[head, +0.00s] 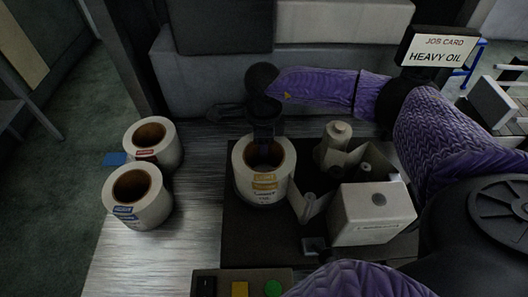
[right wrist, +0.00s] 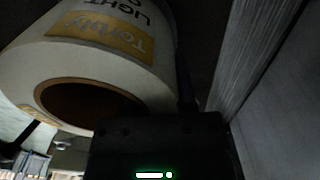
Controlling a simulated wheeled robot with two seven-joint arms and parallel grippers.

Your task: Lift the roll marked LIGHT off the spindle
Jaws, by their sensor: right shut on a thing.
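The roll marked LIGHT (head: 263,192), white with an orange label, is at the left part of the dark machine plate in the head view. In the right wrist view the roll (right wrist: 95,65) fills the upper left, with LIGHT upside down and its dark core open towards the camera. My right gripper (head: 266,146) points down at the roll's far rim and is shut on its wall. No spindle shows inside the core, and the roll's underside is hidden, so I cannot tell how high it sits. My left gripper is out of view.
Two other white rolls, one with a red label (head: 165,158) and one with a blue label (head: 151,208), stand on the metal table (head: 195,235) at left. The labelling machine (head: 372,214) is right of the LIGHT roll. A job card (head: 437,50) reads HEAVY OIL. A button box (head: 222,286) is in front.

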